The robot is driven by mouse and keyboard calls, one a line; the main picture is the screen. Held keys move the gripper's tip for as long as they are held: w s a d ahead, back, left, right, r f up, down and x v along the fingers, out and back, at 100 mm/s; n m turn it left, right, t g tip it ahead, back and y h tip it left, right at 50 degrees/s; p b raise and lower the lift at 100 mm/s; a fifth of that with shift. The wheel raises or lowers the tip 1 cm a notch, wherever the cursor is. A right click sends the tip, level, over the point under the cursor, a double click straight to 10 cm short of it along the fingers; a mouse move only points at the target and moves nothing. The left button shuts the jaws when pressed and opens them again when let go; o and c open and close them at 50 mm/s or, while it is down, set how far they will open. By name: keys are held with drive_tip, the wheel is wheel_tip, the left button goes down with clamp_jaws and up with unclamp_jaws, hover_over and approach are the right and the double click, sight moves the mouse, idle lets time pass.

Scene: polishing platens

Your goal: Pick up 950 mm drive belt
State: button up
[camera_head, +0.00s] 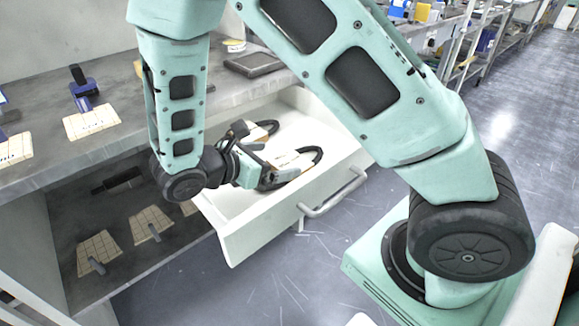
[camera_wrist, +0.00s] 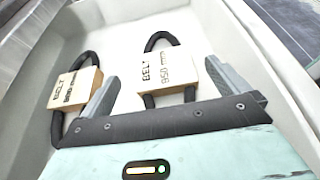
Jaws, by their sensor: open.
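The 950 mm drive belt is a black loop with a cream label block (camera_wrist: 170,72) that reads "BELT 950 mm". It lies in the open white drawer, and its black loop (camera_head: 317,152) shows beside my gripper in the head view. My gripper (camera_head: 276,169) is open inside the drawer. In the wrist view its two grey fingers (camera_wrist: 167,90) stand on either side of this belt's label, with nothing gripped. The gripper body hides the belt's near end. I cannot tell the finger height above the belt.
A second belt (camera_wrist: 74,88) with a labelled block lies left in the wrist view, close to the left finger; its number is unclear. The drawer walls (camera_head: 260,232) enclose both belts. The worktop (camera_head: 125,95) overhangs the drawer's back; a lower shelf (camera_head: 120,235) holds tiled pads.

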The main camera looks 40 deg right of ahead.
sight(298, 156)
drive_tip(key=shift+b+x, duration=0.3)
drive_tip(key=shift+x, duration=3.05)
drive_tip(key=shift+s, duration=0.15)
drive_tip(key=c, duration=1)
